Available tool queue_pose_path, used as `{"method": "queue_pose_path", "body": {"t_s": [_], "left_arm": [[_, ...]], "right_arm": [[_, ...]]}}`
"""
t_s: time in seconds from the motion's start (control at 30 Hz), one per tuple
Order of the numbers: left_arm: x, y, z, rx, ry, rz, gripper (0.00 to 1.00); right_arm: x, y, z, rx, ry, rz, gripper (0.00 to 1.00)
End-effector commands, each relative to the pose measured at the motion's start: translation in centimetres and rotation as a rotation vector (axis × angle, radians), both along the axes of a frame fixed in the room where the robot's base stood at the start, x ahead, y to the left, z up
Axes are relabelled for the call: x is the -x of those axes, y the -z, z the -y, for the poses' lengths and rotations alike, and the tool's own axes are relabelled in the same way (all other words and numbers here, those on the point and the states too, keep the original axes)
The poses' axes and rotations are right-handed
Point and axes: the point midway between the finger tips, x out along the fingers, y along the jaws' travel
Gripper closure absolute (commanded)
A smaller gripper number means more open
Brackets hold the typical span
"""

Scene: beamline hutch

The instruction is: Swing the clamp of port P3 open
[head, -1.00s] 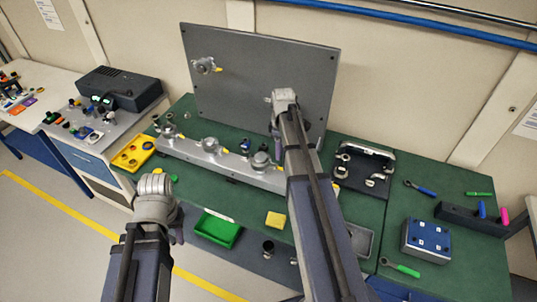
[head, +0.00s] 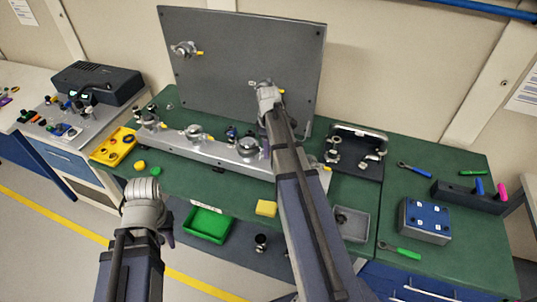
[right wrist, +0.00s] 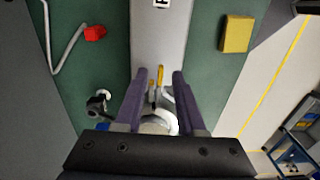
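A silver rail (head: 215,150) with several round clamped ports stands on the green bench, a port (head: 247,147) just left of my right arm. My right gripper (right wrist: 159,82) points down over the rail, its purple fingers apart on either side of a clamp's yellow-tipped lever (right wrist: 160,75). A pale ring (right wrist: 158,123) shows between the finger bases. I see no clear grip on the lever. The rail's label is cut off, so I cannot read which port this is. My right arm hides part of the rail in the head view. My left gripper (head: 145,205) hangs in front of the bench, fingers unclear.
A grey upright panel (head: 240,60) with a port (head: 184,48) stands behind the rail. A yellow block (head: 266,208), green tray (head: 209,224) and grey tray (head: 350,224) lie in front. A yellow tray (head: 113,147) is left. A blue box (head: 425,220) and tools are right.

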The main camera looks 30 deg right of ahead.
Motion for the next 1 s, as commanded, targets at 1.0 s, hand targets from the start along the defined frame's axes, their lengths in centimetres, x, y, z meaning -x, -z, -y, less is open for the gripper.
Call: {"method": "queue_pose_path", "body": {"t_s": [1.0], "left_arm": [[0.01, 0.12, 0.0, 0.0, 0.0, 0.0, 0.65]], "right_arm": [[0.0, 0.12, 0.0, 0.0, 0.0, 0.0, 1.0]]}}
